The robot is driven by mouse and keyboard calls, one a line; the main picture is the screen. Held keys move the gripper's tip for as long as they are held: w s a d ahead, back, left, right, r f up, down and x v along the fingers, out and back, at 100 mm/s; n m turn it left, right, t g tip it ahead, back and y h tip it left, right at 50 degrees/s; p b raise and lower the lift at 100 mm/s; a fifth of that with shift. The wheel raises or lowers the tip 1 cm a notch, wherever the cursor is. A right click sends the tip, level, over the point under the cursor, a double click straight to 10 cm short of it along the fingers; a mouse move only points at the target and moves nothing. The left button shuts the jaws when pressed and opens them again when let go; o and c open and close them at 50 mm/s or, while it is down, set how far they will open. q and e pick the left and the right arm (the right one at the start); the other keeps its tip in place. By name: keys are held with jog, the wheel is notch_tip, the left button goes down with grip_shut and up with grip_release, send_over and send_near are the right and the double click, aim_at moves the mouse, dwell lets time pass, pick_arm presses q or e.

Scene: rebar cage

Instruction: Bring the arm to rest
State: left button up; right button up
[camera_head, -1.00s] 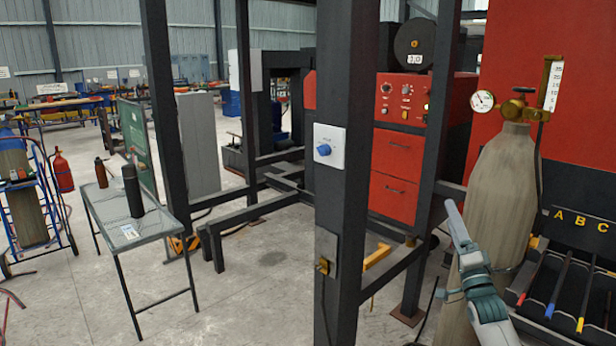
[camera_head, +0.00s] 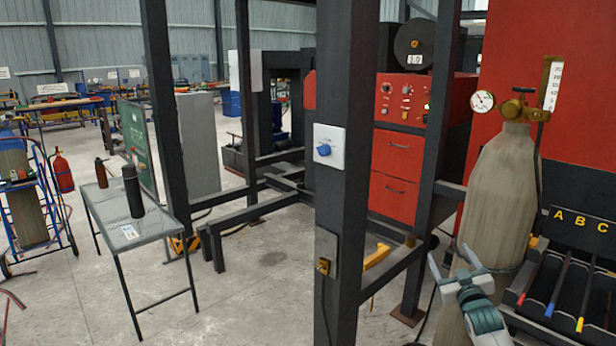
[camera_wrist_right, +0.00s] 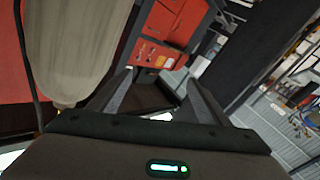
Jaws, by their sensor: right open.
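My right gripper (camera_head: 454,262) is at the lower right of the head view, in front of the lower part of a tan gas cylinder (camera_head: 497,205). Its two fingers are spread apart with nothing between them. In the right wrist view the open fingers (camera_wrist_right: 160,88) frame a dark frame beam and part of the red cabinet. The cylinder (camera_wrist_right: 75,45) fills the upper left of that view. My left gripper is not in view.
A dark steel post (camera_head: 340,180) with a blue knob stands in the middle. A red cabinet (camera_head: 397,165) is behind it. A rack marked A B C (camera_head: 575,270) is at the right. A small table (camera_head: 160,222) with bottles stands left on open floor.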

jog(key=s+a+f+g, duration=0.15)
jog(key=s+f, duration=0.45)
jog(key=f, duration=0.8)
jog(key=s+a+f+g, duration=0.1)
jog(key=s+f+g, duration=0.35)
jog(key=f, duration=0.85)
jog(key=s+a+f+g, duration=0.1)
jog(key=s+a+f, duration=0.1)
jog(key=s+f, duration=0.9)
jog(key=s+a+f+g, duration=0.2)
jog(key=s+f, duration=0.7)
jog(key=f, duration=0.2)
jog(key=s+a+f+g, duration=0.2)
jog(key=s+f, duration=0.7)
jog(key=f, duration=0.1)
jog(key=s+a+f+g, duration=0.2)
jog(key=s+f, duration=0.2)
jog(key=s, duration=0.9)
jog(key=s+a+f+g, duration=0.2)
jog(key=s+f, duration=0.2)
jog(key=s, duration=1)
jog(key=s+a+f+g+y, duration=0.1)
jog(key=s+f, duration=0.3)
jog(key=s, duration=0.9)
jog(key=shift+s+a+f+m+g, duration=0.3)
jog(key=shift+s+a+m+g, duration=0.15)
jog(key=shift+g, duration=0.35)
